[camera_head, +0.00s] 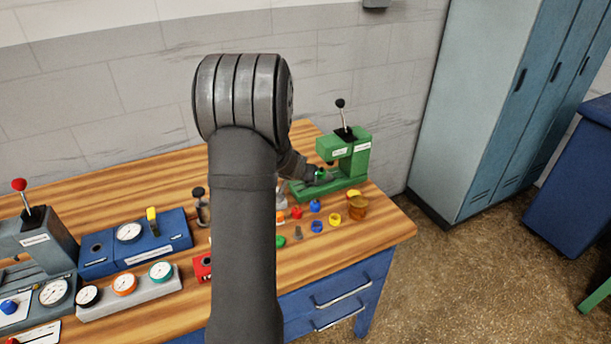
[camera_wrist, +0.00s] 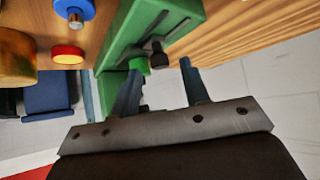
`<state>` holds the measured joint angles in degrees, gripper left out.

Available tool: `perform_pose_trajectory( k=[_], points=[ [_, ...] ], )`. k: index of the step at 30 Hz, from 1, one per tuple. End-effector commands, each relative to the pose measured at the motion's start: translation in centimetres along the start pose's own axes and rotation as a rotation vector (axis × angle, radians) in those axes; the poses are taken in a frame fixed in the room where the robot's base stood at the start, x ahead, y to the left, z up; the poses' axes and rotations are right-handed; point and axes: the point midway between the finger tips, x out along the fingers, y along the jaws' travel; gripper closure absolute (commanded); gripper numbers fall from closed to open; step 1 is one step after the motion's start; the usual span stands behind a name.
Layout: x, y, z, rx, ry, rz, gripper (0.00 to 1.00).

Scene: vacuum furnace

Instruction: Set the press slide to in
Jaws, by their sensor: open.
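A green press (camera_head: 355,160) stands at the right end of the workbench, with a black-knobbed lever (camera_head: 341,104) pointing up. A small green knob (camera_head: 320,172) sits low at its left side, close to my gripper; I cannot tell for sure that it is the slide's handle. In the wrist view, the green press body (camera_wrist: 165,22) lies just beyond my gripper (camera_wrist: 160,72). My gripper is open, with a green knob (camera_wrist: 139,65) and a black knob (camera_wrist: 159,56) showing near its fingertips. It holds nothing visible. My arm hides much of the gripper in the head view.
Small coloured caps and an amber jar (camera_head: 358,208) stand in front of the press. Left are a blue gauge box (camera_head: 135,243), a grey gauge block (camera_head: 130,293) and a grey machine (camera_head: 38,245) with a red-knobbed lever. The wall is close behind the bench.

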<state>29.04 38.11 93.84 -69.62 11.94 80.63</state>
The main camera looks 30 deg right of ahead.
Motion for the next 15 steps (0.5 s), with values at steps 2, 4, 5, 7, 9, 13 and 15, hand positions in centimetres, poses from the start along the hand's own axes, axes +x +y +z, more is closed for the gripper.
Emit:
perform_pose_trajectory(
  k=[2,4,5,7,9,13,15],
  points=[
    [0.9,0.0,0.0,0.0,-0.001,0.001,0.58],
    [1.5,0.0,0.0,0.0,0.0,0.001,0.58],
    [1.7,0.0,0.0,0.0,0.0,0.0,0.58],
    [2.0,0.0,0.0,-0.001,0.0,0.0,0.58],
    [2.2,0.0,0.0,0.0,0.0,0.0,0.58],
    [2.2,0.0,0.0,0.0,0.0,0.0,0.58],
    [2.2,0.0,0.0,0.0,0.0,0.0,0.58]
  ],
)
